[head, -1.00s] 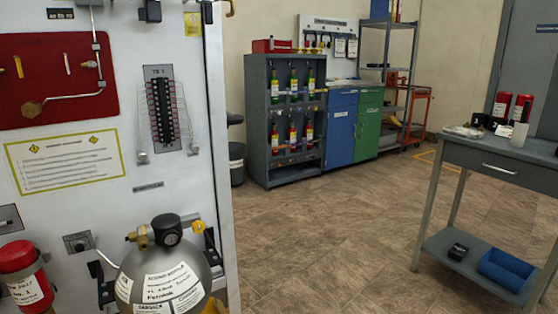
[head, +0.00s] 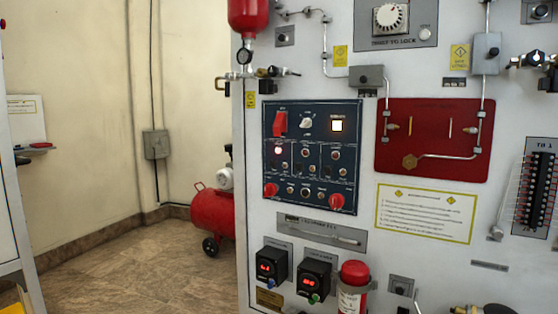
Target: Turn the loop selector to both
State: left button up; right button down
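A dark blue control panel (head: 312,155) is on the white cabinet front in the middle of the head view. It carries a red switch cover (head: 280,123) at upper left, a small pale knob (head: 307,122) at top centre, a lit square lamp (head: 338,126), and several small knobs and buttons below. A large white dial (head: 390,17) sits on a grey plate at the top. The labels are too small to tell which control is the loop selector or where it points. Neither of my grippers is in view.
A red plate (head: 432,140) with piping is right of the panel. Two black display boxes (head: 272,266) and a red bottle (head: 353,287) stick out below. A red compressor (head: 213,212) stands on the floor left of the cabinet. The floor (head: 110,255) at left is mostly clear.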

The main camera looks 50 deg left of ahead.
aim_at(306, 123)
jog(key=u, duration=1.5)
